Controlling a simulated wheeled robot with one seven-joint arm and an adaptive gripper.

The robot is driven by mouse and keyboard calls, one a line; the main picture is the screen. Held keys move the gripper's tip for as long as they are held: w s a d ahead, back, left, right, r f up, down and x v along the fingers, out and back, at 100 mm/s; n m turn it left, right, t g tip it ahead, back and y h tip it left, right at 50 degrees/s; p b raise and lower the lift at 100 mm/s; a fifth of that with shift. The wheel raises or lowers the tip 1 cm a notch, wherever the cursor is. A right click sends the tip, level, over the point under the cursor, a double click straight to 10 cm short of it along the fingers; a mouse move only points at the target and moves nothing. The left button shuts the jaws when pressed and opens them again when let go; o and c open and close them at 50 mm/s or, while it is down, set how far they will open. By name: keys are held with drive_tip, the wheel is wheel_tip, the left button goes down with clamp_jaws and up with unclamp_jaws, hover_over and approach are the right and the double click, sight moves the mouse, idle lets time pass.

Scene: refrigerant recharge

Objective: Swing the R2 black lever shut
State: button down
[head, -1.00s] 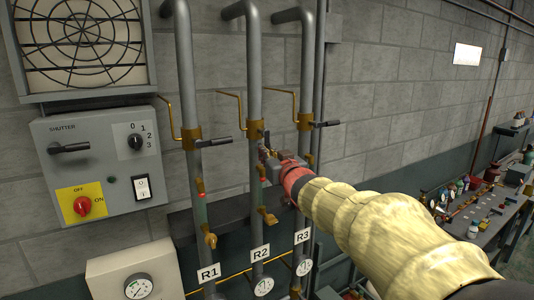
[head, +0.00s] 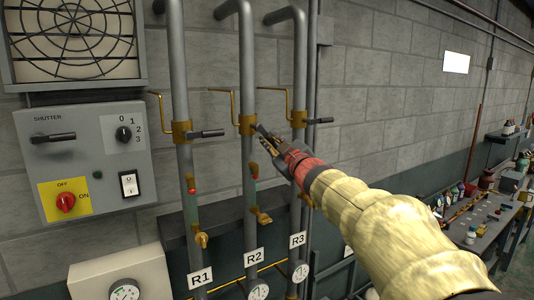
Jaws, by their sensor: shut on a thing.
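The R2 pipe (head: 248,75) is the middle of three grey vertical pipes, above the R2 label (head: 253,257). Its brass valve collar (head: 247,124) has a short black lever (head: 261,130), seen in part, at its right side. My gripper (head: 265,141) is at this lever, just right of and below the collar, and is shut on it. The fingers cover most of the lever, so its exact angle is hard to tell. The R1 black lever (head: 208,133) points right from its collar.
Thin brass handles (head: 231,104) rise left of the collars. Smaller brass valves (head: 263,217) sit lower on the pipes. A grey shutter control box (head: 95,160) is at left. A cluttered workbench (head: 490,215) stands at far right.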

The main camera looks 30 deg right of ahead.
drive_tip(key=n+b, duration=0.1)
drive_tip(key=n, duration=0.1)
drive_tip(key=d+r+n+y, duration=0.1)
drive_tip(key=n, duration=0.1)
drive_tip(key=shift+d+r+t+b, duration=0.1)
drive_tip(key=shift+d+t+b, duration=0.1)
drive_tip(key=shift+t+b, duration=0.2)
drive_tip(key=n, duration=0.1)
drive_tip(key=r+n, duration=0.1)
drive_tip(key=shift+d+n+y+b, duration=0.15)
drive_tip(key=shift+n+y+b, duration=0.15)
drive_tip(key=shift+y+b, duration=0.1)
drive_tip(key=shift+d+r+n+y+b, duration=0.1)
drive_tip(key=shift+r+n+y+b, duration=0.35)
drive_tip(key=shift+n, duration=0.85)
drive_tip(key=shift+d+r+n+y+b, duration=0.1)
drive_tip(key=shift+r+n+y, duration=0.3)
drive_tip(key=shift+n, duration=0.9)
drive_tip(key=shift+r, duration=0.25)
drive_tip(key=c, duration=1.8)
unclamp_jaws()
drive_tip(key=s, duration=0.4)
drive_tip(key=s+f, duration=0.1)
drive_tip(key=s, duration=0.3)
drive_tip(key=s+f, duration=0.1)
drive_tip(key=s, duration=0.2)
drive_tip(key=shift+s+d+f, duration=0.15)
drive_tip(key=shift+s, duration=0.25)
